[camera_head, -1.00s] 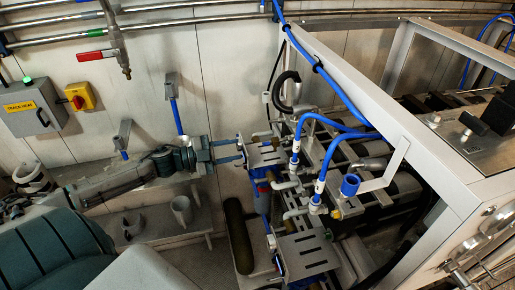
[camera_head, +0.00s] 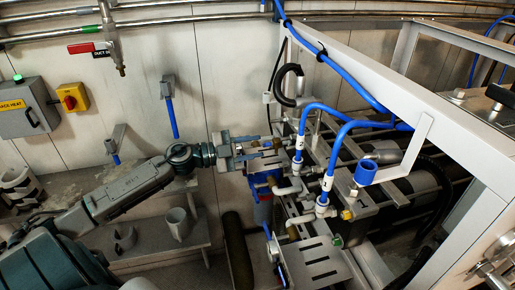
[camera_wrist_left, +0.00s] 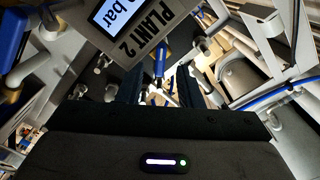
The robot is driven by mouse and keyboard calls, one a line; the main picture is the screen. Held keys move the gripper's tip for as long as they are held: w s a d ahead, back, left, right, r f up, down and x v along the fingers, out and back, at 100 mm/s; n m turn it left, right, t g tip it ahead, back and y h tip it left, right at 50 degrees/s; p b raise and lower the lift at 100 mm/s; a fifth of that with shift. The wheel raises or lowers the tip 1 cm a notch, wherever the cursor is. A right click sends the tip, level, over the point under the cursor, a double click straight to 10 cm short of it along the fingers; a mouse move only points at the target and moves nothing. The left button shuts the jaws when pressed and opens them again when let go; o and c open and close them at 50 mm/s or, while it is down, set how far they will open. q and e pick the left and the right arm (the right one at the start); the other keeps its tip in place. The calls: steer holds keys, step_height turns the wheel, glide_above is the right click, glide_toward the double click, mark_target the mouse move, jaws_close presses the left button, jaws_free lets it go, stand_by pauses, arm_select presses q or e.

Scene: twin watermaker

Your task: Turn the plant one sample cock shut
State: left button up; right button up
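My left gripper (camera_head: 272,147) reaches in from the left, above a slotted bracket and close to a white fitting with a blue hose (camera_head: 298,155). Its two fingers are apart, with a gap also visible in the left wrist view (camera_wrist_left: 160,88). There a blue lever-like part (camera_wrist_left: 160,58) shows beyond and between the fingers; I cannot tell whether they touch it. A second white fitting with a blue hose (camera_head: 322,205) stands nearer the front. I cannot tell which part is the plant one sample cock. My right gripper is not in view.
A "PLANT 2" sign (camera_wrist_left: 150,28) with a bar display hangs close in the left wrist view. A white frame beam (camera_head: 420,115) crosses on the right.

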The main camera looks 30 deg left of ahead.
arm_select(q)
steer(key=shift+p+x, duration=0.3)
steer(key=shift+x, duration=0.6)
steer(key=shift+c, duration=0.2)
jaws_close()
